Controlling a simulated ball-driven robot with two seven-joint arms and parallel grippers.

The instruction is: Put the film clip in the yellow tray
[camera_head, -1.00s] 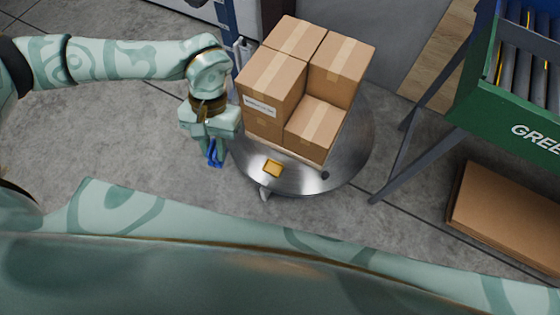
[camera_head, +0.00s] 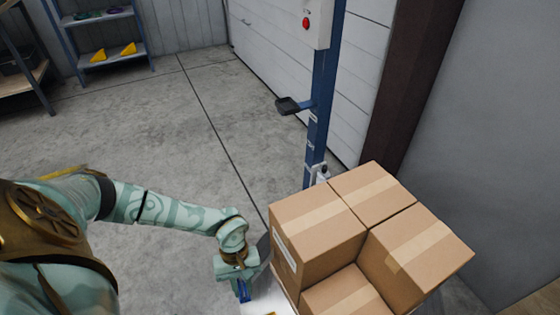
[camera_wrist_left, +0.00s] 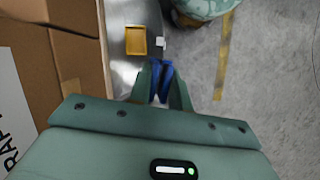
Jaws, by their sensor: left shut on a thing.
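My left gripper (camera_head: 243,291) is shut on a blue film clip (camera_wrist_left: 161,80), which shows between the fingertips in the left wrist view. The clip is partly hidden by the fingers. The small yellow tray (camera_wrist_left: 136,40) lies on a metal surface beside the cartons, ahead and slightly left of the clip in the left wrist view. In the head view only a sliver of the tray (camera_head: 270,313) shows at the bottom edge, just right of the gripper. The clip is apart from the tray. My right gripper is not in view.
Stacked cardboard cartons (camera_head: 318,230) stand close to the right of my left gripper. A small white item (camera_wrist_left: 161,43) sits beside the tray. Open floor lies to the left.

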